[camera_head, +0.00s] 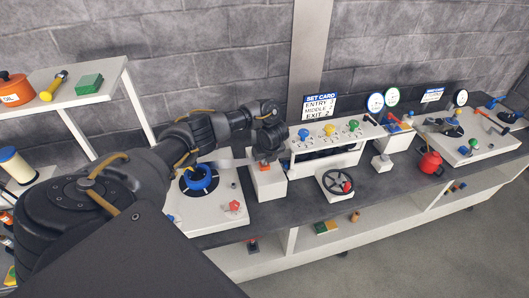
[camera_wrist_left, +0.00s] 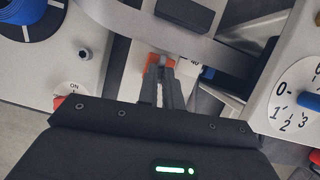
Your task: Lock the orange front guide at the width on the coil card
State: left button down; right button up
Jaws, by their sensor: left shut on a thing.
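The orange front guide (camera_wrist_left: 152,62) is a small block on a white stand. It also shows in the head view, just under my left gripper, at the stand's top (camera_head: 264,166). My left gripper (camera_wrist_left: 164,72) is pointed down with its fingers close together on a small part at the guide. The fingers hide much of that part. A scale figure "40" shows just right of the fingertips. A grey metal strip (camera_wrist_left: 205,48) runs past the guide. I cannot pick out the coil card. My right gripper is not in view.
A blue-hubbed coil reel (camera_head: 201,180) stands left of the guide. To the right are a set card sign (camera_head: 319,106), a machine with coloured knobs (camera_head: 329,131) and a handwheel (camera_head: 337,184). A red can (camera_head: 430,162) stands further right.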

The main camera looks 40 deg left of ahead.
pick_arm(q)
jog(key=shift+w+d+n+g, duration=0.15)
jog(key=shift+n+g, duration=0.75)
jog(key=shift+n, duration=1.3)
jog(key=c, duration=1.6)
grip_release()
jog(key=shift+w+y, duration=0.1)
jog(key=shift+y, duration=0.2)
jog(key=shift+o, duration=0.2)
